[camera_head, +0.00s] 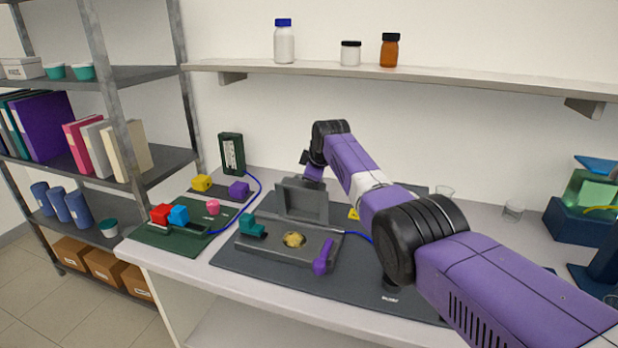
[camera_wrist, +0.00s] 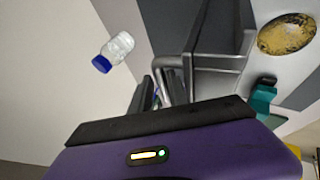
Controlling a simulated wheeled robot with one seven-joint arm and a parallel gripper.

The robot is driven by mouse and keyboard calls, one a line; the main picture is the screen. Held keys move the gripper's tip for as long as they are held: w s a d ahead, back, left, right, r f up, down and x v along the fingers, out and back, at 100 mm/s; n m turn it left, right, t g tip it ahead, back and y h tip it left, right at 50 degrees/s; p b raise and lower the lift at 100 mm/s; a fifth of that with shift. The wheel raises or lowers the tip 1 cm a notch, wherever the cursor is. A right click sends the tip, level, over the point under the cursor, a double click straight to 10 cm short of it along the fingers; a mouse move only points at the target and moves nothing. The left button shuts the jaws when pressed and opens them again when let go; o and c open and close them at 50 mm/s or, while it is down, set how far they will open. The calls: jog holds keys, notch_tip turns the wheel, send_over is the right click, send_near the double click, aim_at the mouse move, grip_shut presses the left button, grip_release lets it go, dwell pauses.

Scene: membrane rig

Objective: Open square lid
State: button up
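The square lid (camera_head: 302,200) is a grey framed plate. It stands steeply raised at the back of a grey rig base (camera_head: 285,250). The base's top is exposed, with a mottled yellow round piece (camera_head: 294,239) in its middle. My gripper (camera_head: 313,170) is at the lid's upper edge, reaching from above and behind; its fingertips are largely hidden in the head view. In the wrist view the grey lid (camera_wrist: 215,60) is close to my fingers (camera_wrist: 162,88), and the yellow piece (camera_wrist: 287,34) lies beyond. I cannot tell whether the fingers grip the lid's edge.
A teal clamp (camera_head: 252,228) and a purple lever (camera_head: 323,258) sit on the base's sides. To the left are a green tray (camera_head: 170,238) with coloured blocks and a dark green box (camera_head: 231,153) with a blue cable. A shelf (camera_head: 440,80) with bottles runs above.

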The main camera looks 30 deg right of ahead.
jog(key=shift+s+f, duration=0.15)
jog(key=shift+f, duration=0.2)
jog(key=v, duration=0.7)
jog(key=shift+d+r, duration=0.1)
jog(key=shift+r, duration=0.3)
jog(key=shift+s+r, duration=0.1)
jog(key=shift+r, duration=0.15)
